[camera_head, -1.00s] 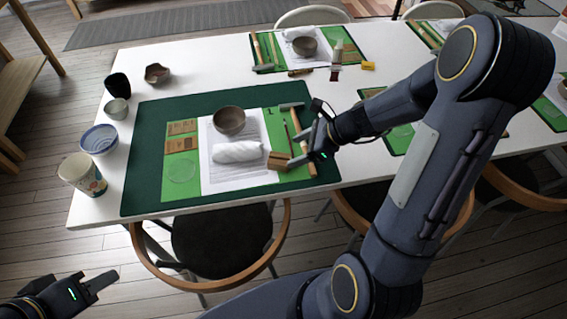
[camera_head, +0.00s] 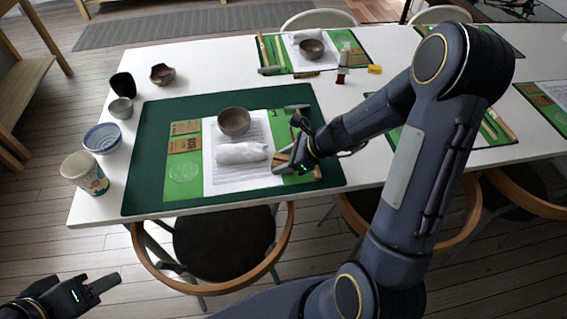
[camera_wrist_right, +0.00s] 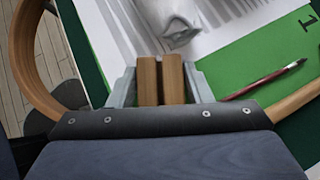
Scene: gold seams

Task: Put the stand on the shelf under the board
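The stand is a small brown wooden piece with a slot down its middle; in the right wrist view the stand (camera_wrist_right: 147,80) sits between the two grey fingers. My right gripper (camera_wrist_right: 160,92) is shut on it. In the head view my right gripper (camera_head: 287,165) is low over the right part of the near green mat, and the stand is mostly hidden there. My left gripper (camera_head: 100,284) is away from the table at the lower left; its opening is unclear. A wooden shelf unit (camera_head: 22,88) stands at the far left. I cannot make out a board above it.
The white table (camera_head: 215,62) holds the dark green mat (camera_head: 150,150), with a brown bowl (camera_head: 234,121) and white roll (camera_head: 241,153). A paper cup (camera_head: 84,173), blue-rimmed bowl (camera_head: 102,138) and small cups line the left edge. A chair (camera_head: 222,245) stands at the near side.

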